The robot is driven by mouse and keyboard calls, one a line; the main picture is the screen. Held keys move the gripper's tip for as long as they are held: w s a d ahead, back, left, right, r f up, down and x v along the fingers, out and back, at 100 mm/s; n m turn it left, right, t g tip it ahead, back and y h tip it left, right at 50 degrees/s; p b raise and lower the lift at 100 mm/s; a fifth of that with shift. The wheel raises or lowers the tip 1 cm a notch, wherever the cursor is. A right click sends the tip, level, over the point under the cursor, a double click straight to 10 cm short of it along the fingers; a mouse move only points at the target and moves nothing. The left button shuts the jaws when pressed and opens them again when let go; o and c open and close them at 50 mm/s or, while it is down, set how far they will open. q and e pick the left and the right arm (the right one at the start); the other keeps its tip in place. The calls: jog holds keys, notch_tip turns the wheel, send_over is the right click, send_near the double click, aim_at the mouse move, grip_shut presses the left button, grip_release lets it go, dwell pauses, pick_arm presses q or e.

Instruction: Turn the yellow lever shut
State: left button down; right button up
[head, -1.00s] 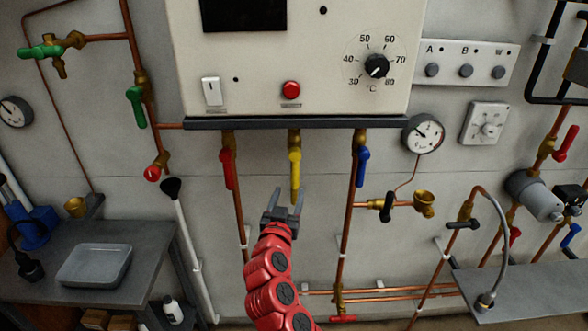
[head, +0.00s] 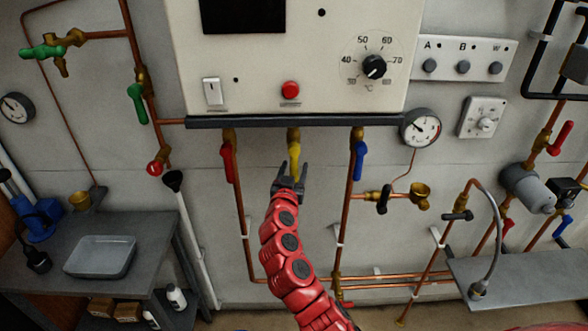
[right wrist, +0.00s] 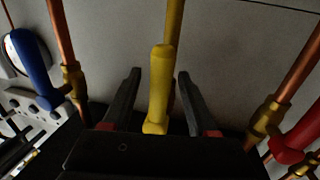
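The yellow lever (head: 294,158) hangs straight down under the boiler panel, in line with its pipe, between a red and a blue lever. My right gripper (head: 291,172) is just below and around its lower end. In the right wrist view the yellow lever (right wrist: 160,85) stands between the two dark fingers of the right gripper (right wrist: 158,88), with a gap on each side. The fingers are open and do not appear to touch it. The left gripper is not in view.
A red lever (head: 227,163) hangs close on the left and a blue lever (head: 360,160) on the right. Copper pipes run down the wall beside and behind my arm. The boiler panel (head: 300,60) is directly above.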

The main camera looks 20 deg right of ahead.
grip_shut()
dwell(1.3)
